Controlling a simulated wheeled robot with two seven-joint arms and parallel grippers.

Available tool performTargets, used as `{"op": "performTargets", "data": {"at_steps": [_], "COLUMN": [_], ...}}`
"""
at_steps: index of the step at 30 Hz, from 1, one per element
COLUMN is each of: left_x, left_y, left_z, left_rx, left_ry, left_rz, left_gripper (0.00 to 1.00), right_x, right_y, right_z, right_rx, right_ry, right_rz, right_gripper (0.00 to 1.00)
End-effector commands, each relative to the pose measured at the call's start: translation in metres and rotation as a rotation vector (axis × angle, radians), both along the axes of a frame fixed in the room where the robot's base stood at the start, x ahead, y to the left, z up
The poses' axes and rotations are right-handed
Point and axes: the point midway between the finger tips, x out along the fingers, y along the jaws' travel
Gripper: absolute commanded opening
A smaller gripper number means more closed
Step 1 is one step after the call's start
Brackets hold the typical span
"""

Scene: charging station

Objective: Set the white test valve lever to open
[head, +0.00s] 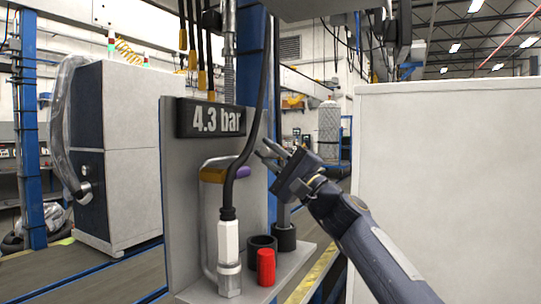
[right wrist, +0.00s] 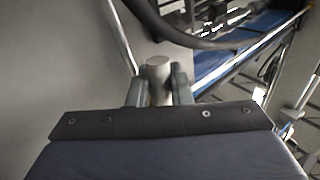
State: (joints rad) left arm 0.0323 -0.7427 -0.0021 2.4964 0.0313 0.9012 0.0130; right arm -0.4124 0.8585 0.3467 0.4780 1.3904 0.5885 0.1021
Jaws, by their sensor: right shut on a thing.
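My right gripper (head: 266,150) reaches in from the right in the head view, beside the grey panel and just right of the black hose. In the right wrist view its two fingers stand either side of a short pale cylinder (right wrist: 159,68), shut on it. This looks like the white test valve lever, seen end-on; its angle cannot be told. In the head view I cannot make out the lever between the fingers. A display (head: 217,119) on the panel reads "4.3 bar". My left gripper is not in view.
A white fitting (head: 229,250) with the black hose (head: 245,150) stands on the panel's shelf, near a red cylinder (head: 266,267) and black cups (head: 262,245). A pale cabinet (head: 440,190) fills the right.

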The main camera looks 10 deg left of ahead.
Motion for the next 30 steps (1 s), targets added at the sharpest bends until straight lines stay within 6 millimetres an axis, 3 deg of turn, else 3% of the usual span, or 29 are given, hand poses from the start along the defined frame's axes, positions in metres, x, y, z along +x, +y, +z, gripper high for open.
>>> {"op": "performTargets", "data": {"at_steps": [12, 27, 28, 30], "left_x": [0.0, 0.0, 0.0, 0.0], "left_y": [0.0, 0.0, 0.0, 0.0], "left_z": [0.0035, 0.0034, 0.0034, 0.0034], "left_rx": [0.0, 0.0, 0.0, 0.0], "left_ry": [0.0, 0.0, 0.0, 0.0], "left_rz": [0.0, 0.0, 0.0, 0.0], "left_gripper": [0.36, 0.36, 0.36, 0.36], "right_x": [-0.0004, -0.0009, -0.0008, -0.0008], "right_y": [0.0008, 0.001, 0.0011, 0.0011], "right_z": [-0.0085, -0.01, -0.01, -0.0101], "right_rx": [-0.055, -0.061, -0.061, -0.061], "right_ry": [-0.148, -0.162, -0.162, -0.162], "right_rz": [0.001, 0.002, 0.001, 0.001], "right_gripper": [0.0, 0.0, 0.22, 0.31]}}
